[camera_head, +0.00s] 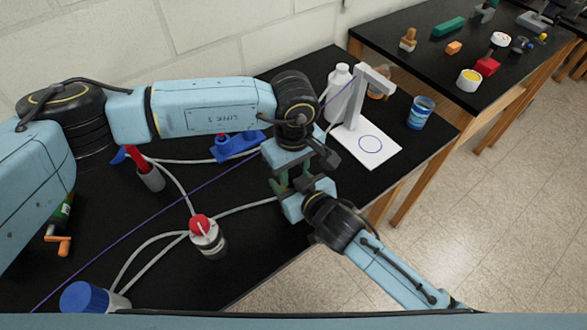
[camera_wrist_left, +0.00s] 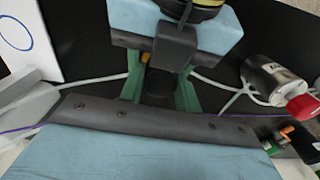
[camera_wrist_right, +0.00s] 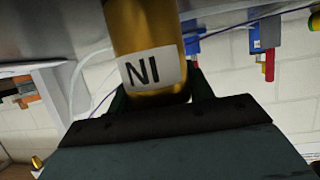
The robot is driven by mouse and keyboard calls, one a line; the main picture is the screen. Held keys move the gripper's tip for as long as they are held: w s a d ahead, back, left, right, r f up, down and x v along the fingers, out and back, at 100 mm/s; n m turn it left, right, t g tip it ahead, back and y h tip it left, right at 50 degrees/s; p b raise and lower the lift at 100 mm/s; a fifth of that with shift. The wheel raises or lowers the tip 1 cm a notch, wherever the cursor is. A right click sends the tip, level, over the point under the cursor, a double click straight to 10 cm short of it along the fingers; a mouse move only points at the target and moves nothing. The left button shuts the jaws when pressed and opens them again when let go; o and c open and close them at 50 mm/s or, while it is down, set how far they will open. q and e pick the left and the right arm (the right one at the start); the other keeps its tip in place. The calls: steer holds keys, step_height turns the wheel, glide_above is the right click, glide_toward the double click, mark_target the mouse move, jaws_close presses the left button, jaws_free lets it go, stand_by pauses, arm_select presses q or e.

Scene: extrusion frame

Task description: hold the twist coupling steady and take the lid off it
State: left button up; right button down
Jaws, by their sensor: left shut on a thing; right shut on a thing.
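The twist coupling shows best in the right wrist view as a brass-coloured cylinder (camera_wrist_right: 150,50) with a pale lettered label (camera_wrist_right: 152,75). It stands between the green fingers of my right gripper (camera_wrist_right: 158,98), which is shut on it. In the head view my left gripper (camera_head: 284,178) and my right gripper (camera_head: 299,184) face each other closely above the black table. They hide nearly all of the coupling there. In the left wrist view my left gripper (camera_wrist_left: 160,92) is shut on a dark part between its green fingers. I cannot tell where lid and body meet.
A silver canister with a red cap (camera_head: 207,238) stands on the black table with pale cables around it. A white stand with a blue circle (camera_head: 365,150), a white bottle (camera_head: 338,80) and a blue jar (camera_head: 420,112) stand behind. A blue-capped container (camera_head: 82,298) is at front left.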

arm_select(q)
steer(key=shift+n, duration=1)
steer(key=o, duration=1.1)
steer(key=shift+c, duration=0.2)
steer(key=shift+o, duration=0.5)
step_height(320, 180, up, 5)
step_height(320, 180, up, 6)
steer(key=m, duration=0.2)
step_height(320, 180, down, 11)
steer(key=shift+w+a+f, duration=0.1)
steer(key=shift+w, duration=0.05)
